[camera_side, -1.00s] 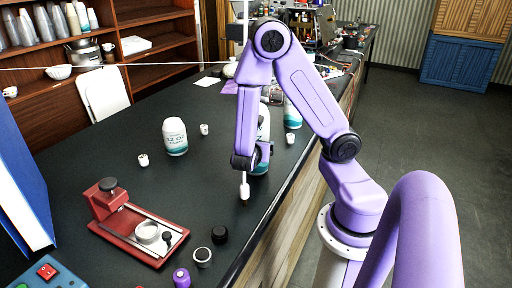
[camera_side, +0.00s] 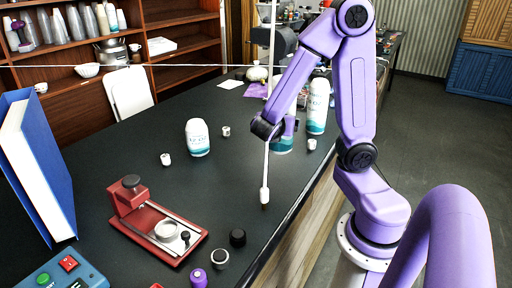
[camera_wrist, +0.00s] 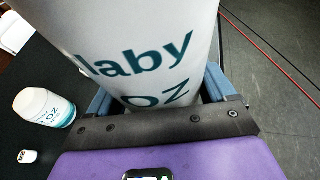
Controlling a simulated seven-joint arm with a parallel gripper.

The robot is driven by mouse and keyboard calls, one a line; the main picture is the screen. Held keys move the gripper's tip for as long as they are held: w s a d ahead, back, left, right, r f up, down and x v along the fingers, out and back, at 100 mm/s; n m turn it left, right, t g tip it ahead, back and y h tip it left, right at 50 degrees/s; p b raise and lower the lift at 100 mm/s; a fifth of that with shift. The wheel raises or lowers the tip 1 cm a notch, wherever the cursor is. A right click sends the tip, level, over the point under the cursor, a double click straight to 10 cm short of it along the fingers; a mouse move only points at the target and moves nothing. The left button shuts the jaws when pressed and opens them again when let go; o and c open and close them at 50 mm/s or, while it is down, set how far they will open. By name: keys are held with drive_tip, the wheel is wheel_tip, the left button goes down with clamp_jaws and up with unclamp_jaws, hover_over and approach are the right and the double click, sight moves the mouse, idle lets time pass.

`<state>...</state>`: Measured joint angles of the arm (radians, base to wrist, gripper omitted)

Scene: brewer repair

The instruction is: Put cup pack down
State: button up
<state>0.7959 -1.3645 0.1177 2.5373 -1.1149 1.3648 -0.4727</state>
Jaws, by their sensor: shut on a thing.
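My gripper (camera_side: 285,129) is shut on a cup pack, a tall white pack with teal lettering. The held cup pack (camera_wrist: 145,45) fills the upper middle of the wrist view, between the blue fingers. In the side view only the teal lower part of this pack (camera_side: 283,145) shows below my wrist; the rest is hidden by my arm. It is over the dark counter (camera_side: 110,160); I cannot tell whether its base touches.
Similar packs stand upright on the counter at left (camera_side: 198,138) and right of my gripper (camera_side: 318,108). Small white-capped jars (camera_side: 166,159) stand around. A white-ended cord (camera_side: 264,195) hangs in front. A red press (camera_side: 155,222) is at front left. The counter's middle is clear.

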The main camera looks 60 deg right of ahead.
drive_tip(key=s+d+f+m+g+y, duration=0.25)
drive_tip(key=s+m+g+y, duration=0.25)
drive_tip(key=m+g+y, duration=0.6)
drive_tip(key=s+d+f+m+g+y, duration=0.1)
drive_tip(key=s+f+m+g+y, duration=0.35)
drive_tip(key=m, duration=0.95)
drive_tip(key=w+a+r+m+t+y, duration=0.5)
drive_tip(key=a+m+t, duration=0.2)
drive_tip(key=m, duration=0.1)
drive_tip(key=w+a+r+m+t+y, duration=0.5)
drive_tip(key=a+m+t+y, duration=0.1)
drive_tip(key=a+m+t, duration=0.15)
drive_tip(key=shift+m, duration=0.25)
drive_tip(key=shift+w+d+f, duration=0.45)
drive_tip(key=shift+w+f, duration=1.65)
drive_tip(key=shift+w, duration=0.2)
drive_tip(key=shift+w+d+f, duration=0.4)
drive_tip(key=shift+w+f, duration=1.65)
drive_tip(key=shift+w, duration=0.3)
drive_tip(key=shift+w+d+f, duration=0.45)
drive_tip(key=shift+w+f, duration=1.65)
drive_tip(key=shift+w, duration=0.2)
